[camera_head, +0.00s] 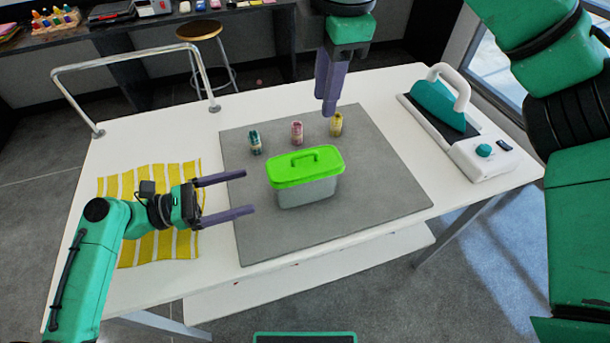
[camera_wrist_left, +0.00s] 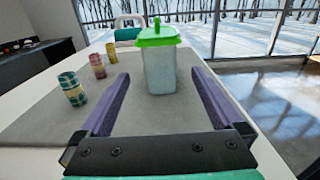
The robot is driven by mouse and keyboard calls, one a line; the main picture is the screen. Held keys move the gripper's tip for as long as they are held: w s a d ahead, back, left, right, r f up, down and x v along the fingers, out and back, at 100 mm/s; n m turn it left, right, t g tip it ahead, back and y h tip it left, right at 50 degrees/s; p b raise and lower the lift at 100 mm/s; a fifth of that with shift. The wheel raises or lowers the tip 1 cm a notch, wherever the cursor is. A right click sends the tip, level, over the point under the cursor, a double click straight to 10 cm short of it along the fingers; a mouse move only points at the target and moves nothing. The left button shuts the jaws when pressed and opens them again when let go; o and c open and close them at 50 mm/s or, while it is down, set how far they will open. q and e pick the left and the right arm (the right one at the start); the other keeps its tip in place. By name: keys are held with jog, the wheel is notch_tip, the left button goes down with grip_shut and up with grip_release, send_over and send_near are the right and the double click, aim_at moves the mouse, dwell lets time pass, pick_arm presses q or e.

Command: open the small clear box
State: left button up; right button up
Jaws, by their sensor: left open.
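The small clear box (camera_head: 308,192) stands upright on the grey mat, with its green lid (camera_head: 290,172) seated on top and a raised handle on the lid. My left gripper (camera_head: 249,191) is open and empty, just left of the box, with its fingers pointing at it. In the left wrist view the box (camera_wrist_left: 160,72) stands ahead, between and beyond the two fingertips. My right gripper (camera_head: 328,108) hangs pointing down behind the box, above the far part of the mat. Its fingers overlap in view, so its opening is unclear.
Several small patterned rolls, a teal one (camera_head: 255,142), a pink one (camera_head: 297,132) and a yellow one (camera_head: 336,125), stand behind the box on the mat (camera_head: 370,200). A teal iron (camera_head: 442,104) stands at right. A yellow striped cloth (camera_head: 130,252) lies under my left arm.

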aim_at(293, 178)
pick_arm(q)
jog(key=x, duration=1.1)
jog(key=shift+w+d+f, duration=0.1)
jog(key=shift+w, duration=0.1)
jog(key=shift+d, duration=0.3)
jog(key=shift+c, duration=0.3)
